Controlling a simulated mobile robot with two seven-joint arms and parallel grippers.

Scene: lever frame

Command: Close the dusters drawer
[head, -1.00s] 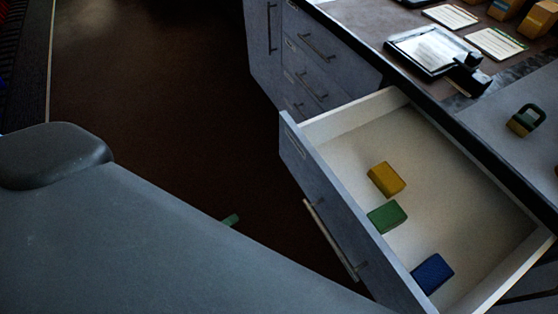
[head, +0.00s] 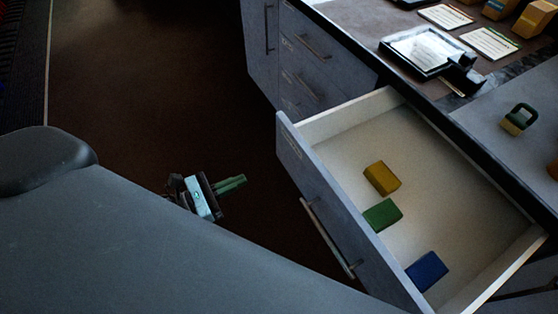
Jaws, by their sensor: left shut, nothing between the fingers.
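The dusters drawer (head: 349,118) is pulled well out from the desk on the right. Its grey front (head: 341,211) faces left and carries a long metal handle (head: 328,238). Inside lie a yellow block (head: 382,177), a green block (head: 382,214) and a blue block (head: 427,271), likely the dusters. My left gripper (head: 242,180) is left of the drawer front, apart from it, with its green fingers shut, empty and pointing right. Part of its arm is hidden behind my grey body. My right gripper is not in view.
Shut drawers (head: 308,72) with handles stand behind the open one. The desk top (head: 355,20) holds a black-framed tray (head: 428,50), cards (head: 489,43) and a handled block (head: 518,119). Dark floor (head: 150,90) is clear left of the drawer.

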